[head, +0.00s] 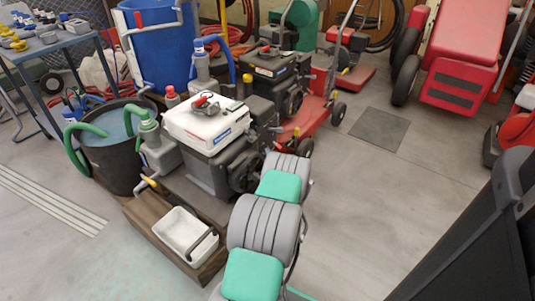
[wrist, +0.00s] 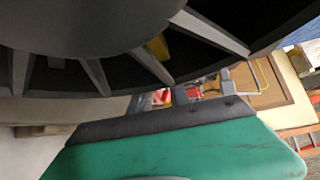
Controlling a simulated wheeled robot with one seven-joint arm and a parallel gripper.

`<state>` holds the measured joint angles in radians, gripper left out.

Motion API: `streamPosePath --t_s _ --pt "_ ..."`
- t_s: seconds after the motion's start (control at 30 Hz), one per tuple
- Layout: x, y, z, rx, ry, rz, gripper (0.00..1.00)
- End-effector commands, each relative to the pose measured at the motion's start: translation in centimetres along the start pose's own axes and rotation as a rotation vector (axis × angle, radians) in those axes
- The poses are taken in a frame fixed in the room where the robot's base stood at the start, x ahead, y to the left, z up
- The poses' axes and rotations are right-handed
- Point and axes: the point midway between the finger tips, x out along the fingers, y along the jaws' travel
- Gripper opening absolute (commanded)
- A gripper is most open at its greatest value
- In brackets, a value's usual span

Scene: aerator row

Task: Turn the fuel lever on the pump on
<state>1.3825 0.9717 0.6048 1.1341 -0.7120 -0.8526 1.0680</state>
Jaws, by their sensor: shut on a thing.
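The pump in the head view has a white tank (head: 207,122) over a dark engine (head: 205,165), with a grey-green hose fitting (head: 150,135) at its left. My arm reaches to the engine's right side, where the arm hides the fuel lever and my fingertips. In the wrist view, my green gripper with its dark front edge (wrist: 165,122) fills the bottom. A black spoked housing (wrist: 85,75) lies very close above it. A small yellow piece (wrist: 158,47) shows between the spokes. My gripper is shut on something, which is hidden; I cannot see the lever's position.
A wooden plank base (head: 140,218) carries a white tray (head: 175,226) in front of the pump. A black bucket (head: 110,165) with green hose stands left. A second engine (head: 275,70) and a red mower (head: 310,115) stand close behind.

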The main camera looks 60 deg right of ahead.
Motion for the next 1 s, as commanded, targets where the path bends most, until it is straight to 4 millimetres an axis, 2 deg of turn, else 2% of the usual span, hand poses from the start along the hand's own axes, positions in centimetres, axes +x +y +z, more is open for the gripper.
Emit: streamPosePath --t_s 0.03,0.17,1.0 --pt "-0.08 -0.8 0.13 0.023 0.0 0.026 0.0" --pt "-0.04 -1.03 0.08 0.106 0.0 0.108 0.0" --pt "0.73 -1.2 -0.66 0.669 -0.001 0.668 0.0"
